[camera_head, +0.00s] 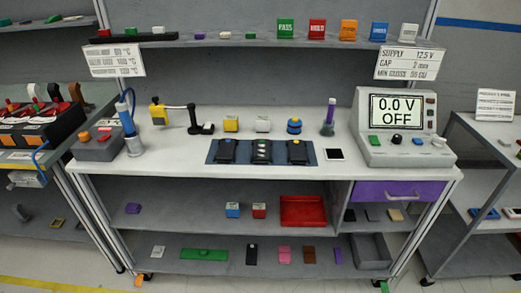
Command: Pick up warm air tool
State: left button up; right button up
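The warm air tool (127,123) appears to be the blue and grey upright handpiece at the left end of the workbench. It stands beside a grey control box (97,143) with orange and red knobs, and a blue hose loops at its top. Whether it sits in a holder is too small to tell. Nothing is touching it from my side.
A yellow-headed stand (158,112) is close to the right of the tool. A blue mat (217,151) with several black devices lies mid-bench, and a power supply (400,128) stands at the right. A shelf (240,42) with small blocks runs above. The front left benchtop is clear.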

aim_at(122, 109)
jog(key=i+l, duration=0.15)
jog(key=i+l+u, duration=0.85)
jog(key=l, duration=0.1)
